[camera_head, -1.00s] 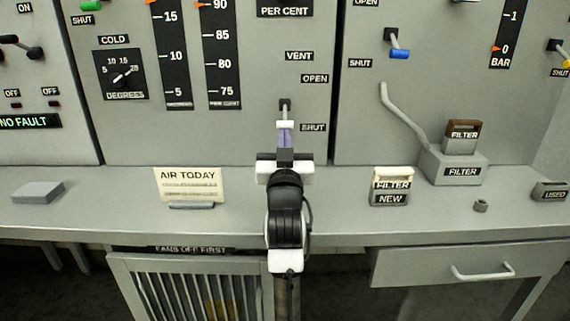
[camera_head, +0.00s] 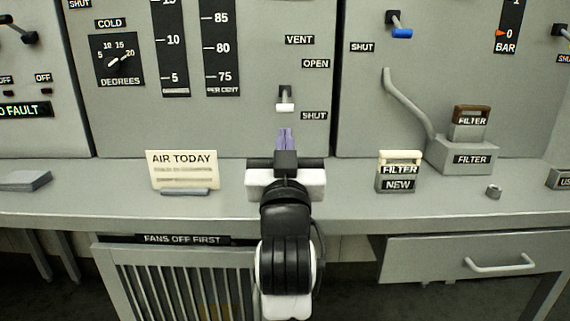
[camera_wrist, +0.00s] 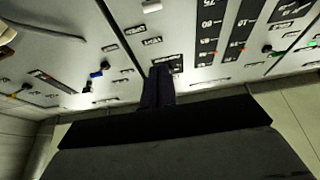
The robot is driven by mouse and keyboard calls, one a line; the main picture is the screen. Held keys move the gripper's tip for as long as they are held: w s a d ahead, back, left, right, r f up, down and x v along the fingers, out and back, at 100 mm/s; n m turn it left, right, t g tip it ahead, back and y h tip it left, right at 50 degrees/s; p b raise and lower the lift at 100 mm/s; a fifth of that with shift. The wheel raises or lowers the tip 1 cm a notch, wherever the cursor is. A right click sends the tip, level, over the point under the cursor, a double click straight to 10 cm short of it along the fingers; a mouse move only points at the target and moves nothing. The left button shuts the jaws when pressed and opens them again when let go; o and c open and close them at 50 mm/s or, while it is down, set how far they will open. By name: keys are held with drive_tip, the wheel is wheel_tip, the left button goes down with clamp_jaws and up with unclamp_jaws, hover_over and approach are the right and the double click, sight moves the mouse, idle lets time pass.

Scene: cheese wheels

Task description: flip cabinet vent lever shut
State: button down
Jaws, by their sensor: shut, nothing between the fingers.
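The vent lever (camera_head: 285,103) is on the cabinet panel under the VENT label, a dark mount with a white handle. Its handle hangs downward, a little above the height of the SHUT label (camera_head: 314,115) and below the OPEN label (camera_head: 316,63). My gripper (camera_head: 286,134) is shut and empty, its purple fingers just below the handle with a gap in the picture. In the wrist view the fingers (camera_wrist: 160,78) are together, and the white handle (camera_wrist: 151,6) shows at the top edge.
A desk shelf runs below the panel. On it stand an AIR TODAY card (camera_head: 182,168) to the left, and a NEW filter box (camera_head: 398,175) and a filter housing (camera_head: 468,155) to the right. A blue-handled lever (camera_head: 400,28) is at upper right.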

drive_tip(key=shift+s+b, duration=0.3)
drive_tip(key=shift+b, duration=0.1)
